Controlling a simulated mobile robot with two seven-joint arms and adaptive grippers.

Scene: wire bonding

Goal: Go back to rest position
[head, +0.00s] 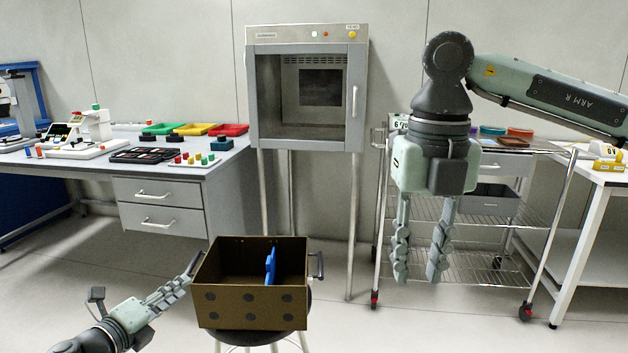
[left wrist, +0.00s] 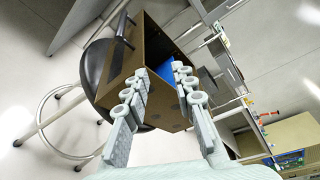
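My left gripper (head: 188,279) is low at the left in the head view, its fingertips close to the left side of a brown box. In the left wrist view the left gripper (left wrist: 162,72) shows its two fingers apart, with nothing held between them and the box behind. I cannot tell whether a fingertip touches the box. My right gripper (head: 418,278) hangs pointing down at the right of the head view, in front of a wire cart. Its two fingers are apart and empty.
The brown box (head: 248,308) with side handles and a blue item (head: 270,266) inside stands on a stool (head: 247,338). Behind are an open oven cabinet (head: 356,136), a workbench (head: 205,162) at left, the wire cart (head: 480,220) and a white table (head: 600,180) at right.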

